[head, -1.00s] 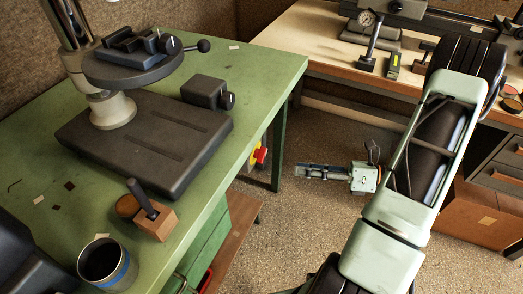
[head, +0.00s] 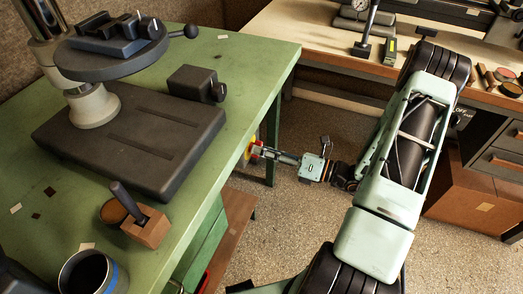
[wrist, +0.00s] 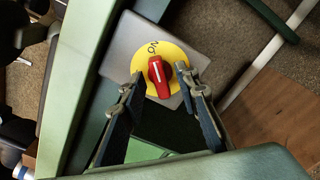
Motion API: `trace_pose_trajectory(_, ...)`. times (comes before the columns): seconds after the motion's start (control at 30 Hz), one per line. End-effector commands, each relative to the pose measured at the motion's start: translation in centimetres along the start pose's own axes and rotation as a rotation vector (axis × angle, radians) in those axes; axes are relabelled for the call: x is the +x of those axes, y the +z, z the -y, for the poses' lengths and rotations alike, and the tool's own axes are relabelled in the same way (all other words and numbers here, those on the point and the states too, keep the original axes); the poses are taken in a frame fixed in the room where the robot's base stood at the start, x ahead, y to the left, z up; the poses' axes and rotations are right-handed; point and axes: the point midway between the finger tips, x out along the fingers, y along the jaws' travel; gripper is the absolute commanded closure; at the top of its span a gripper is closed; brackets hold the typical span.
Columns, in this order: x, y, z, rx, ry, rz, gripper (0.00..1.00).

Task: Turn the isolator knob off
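The isolator knob (wrist: 159,77) is a red bar handle with a white line on a yellow disc (wrist: 176,53), set on a grey plate (wrist: 122,45). The line runs nearly up and down in the wrist view, its upper end toward black lettering that seems to read ON. My gripper (wrist: 160,73) is open, with one finger on each side of the knob and visible gaps between. I cannot tell how deep the fingertips reach. In the head view, my gripper (head: 266,152) is at the knob (head: 257,150) on the green bench's right side; the fingertips are hard to make out.
The green bench (head: 240,60) carries a dark machine base (head: 130,140), a wooden block (head: 146,226) and a mug (head: 90,272). Its leg (head: 272,150) stands just beyond my gripper. A second workbench (head: 290,35) is at the back. Floor between the benches is clear.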

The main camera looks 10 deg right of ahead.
Motion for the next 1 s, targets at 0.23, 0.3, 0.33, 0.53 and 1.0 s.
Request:
trace_pose_trajectory(0.23, 0.73, -0.01, 0.00, 0.000, -0.001, 0.000, 0.71)
trace_pose_trajectory(0.3, 0.71, -0.01, 0.00, 0.000, -0.001, 0.000, 0.71)
trace_pose_trajectory(0.33, 0.71, -0.01, 0.00, 0.000, -0.001, 0.000, 0.71)
trace_pose_trajectory(0.53, 0.69, 0.00, 0.00, 0.000, -0.001, 0.000, 0.89)
trace_pose_trajectory(1.0, 0.66, 0.00, 0.03, -0.058, 0.000, 0.001, 1.00)
